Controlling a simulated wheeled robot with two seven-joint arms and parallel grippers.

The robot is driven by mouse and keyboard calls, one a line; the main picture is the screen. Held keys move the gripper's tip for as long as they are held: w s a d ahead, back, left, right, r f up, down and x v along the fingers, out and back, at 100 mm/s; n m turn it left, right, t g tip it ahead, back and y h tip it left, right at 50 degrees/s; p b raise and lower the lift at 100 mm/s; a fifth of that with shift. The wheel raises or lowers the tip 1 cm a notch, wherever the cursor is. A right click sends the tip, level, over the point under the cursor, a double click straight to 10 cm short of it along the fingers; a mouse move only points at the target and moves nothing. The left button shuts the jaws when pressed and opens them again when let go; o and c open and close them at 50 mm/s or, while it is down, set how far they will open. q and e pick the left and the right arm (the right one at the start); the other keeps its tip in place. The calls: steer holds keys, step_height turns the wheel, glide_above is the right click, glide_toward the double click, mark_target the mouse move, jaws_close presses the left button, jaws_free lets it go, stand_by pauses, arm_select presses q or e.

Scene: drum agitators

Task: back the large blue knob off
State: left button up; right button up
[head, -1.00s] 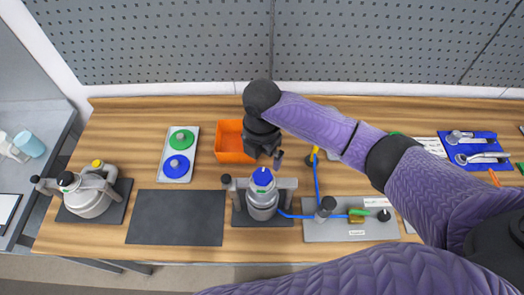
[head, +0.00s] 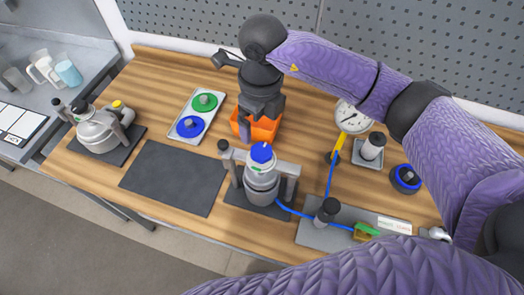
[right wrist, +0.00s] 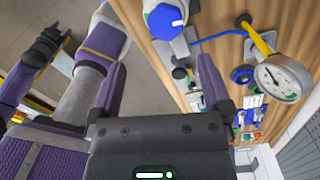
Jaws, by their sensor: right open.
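The large blue knob (head: 262,153) tops a grey vessel (head: 262,180) clamped in a grey stand at the middle of the bench. It also shows at the top of the right wrist view (right wrist: 165,18).
A tray (head: 207,111) with a green and a blue knob lies left of the bin. A dark mat (head: 175,178) is bare. Another vessel (head: 98,128) stands far left. A gauge (head: 353,116) and a blue hose (head: 331,180) are to the right.

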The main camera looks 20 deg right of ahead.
mark_target(261, 151)
steer(key=shift+d+f, duration=0.25)
steer(key=shift+f, duration=0.15)
step_height(261, 151, down, 9)
steer(key=shift+a+f+p, duration=0.1)
steer(key=shift+p, duration=0.35)
steer(key=shift+c, duration=0.3)
steer(key=c, duration=1.1)
steer(key=shift+f+n+b, duration=0.1)
steer(key=shift+n+b, duration=1.6)
steer(key=shift+n, duration=0.2)
steer(key=n+b, duration=0.4)
steer(key=n, duration=0.1)
steer(key=shift+b, duration=0.4)
steer(key=n+b, duration=0.2)
steer(key=shift+n, duration=0.4)
steer(key=shift+s+n+b, duration=0.1)
steer(key=shift+n+b, duration=0.5)
steer(key=shift+b, duration=0.05)
